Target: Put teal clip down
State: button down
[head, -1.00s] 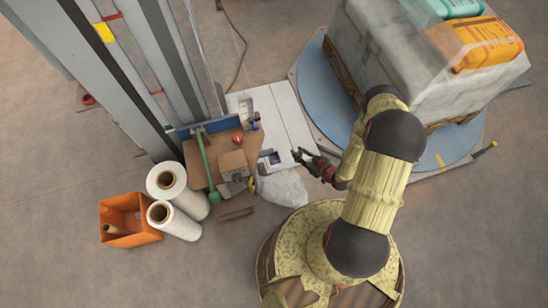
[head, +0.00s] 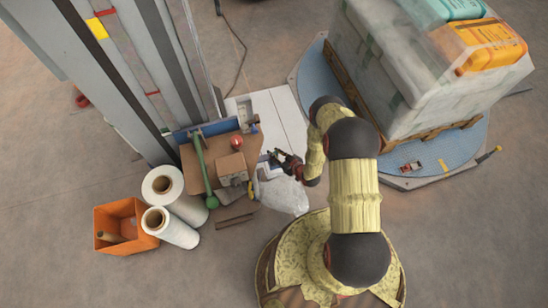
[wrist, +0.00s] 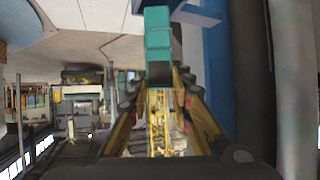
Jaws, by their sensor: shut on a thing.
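The teal clip (wrist: 158,35) shows in the wrist view as a small upright block at the tips of my gripper (wrist: 160,78). My gripper is shut on it. In the head view my gripper (head: 273,156) reaches left over a small blue-grey tray (head: 264,158) at the edge of the white panels. The gripper covers much of this tray. The clip is too small to make out surely in the head view. A blue edge (wrist: 196,14) lies close behind and right of the clip in the wrist view. I cannot tell whether they touch.
Clear plastic film (head: 284,194) lies just below. White rolls (head: 165,228) and an orange bin (head: 113,213) stand lower left. A wrapped pallet load (head: 400,80) stands right.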

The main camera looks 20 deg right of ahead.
jog(key=shift+w+a+f, duration=0.2)
jog(key=shift+f, duration=0.2)
jog(key=shift+w+f+b, duration=0.1)
jog(key=shift+f+b, duration=0.75)
jog(key=shift+f, duration=0.65)
jog(key=shift+f, duration=0.15)
jog(key=c, duration=1.6)
grip_release()
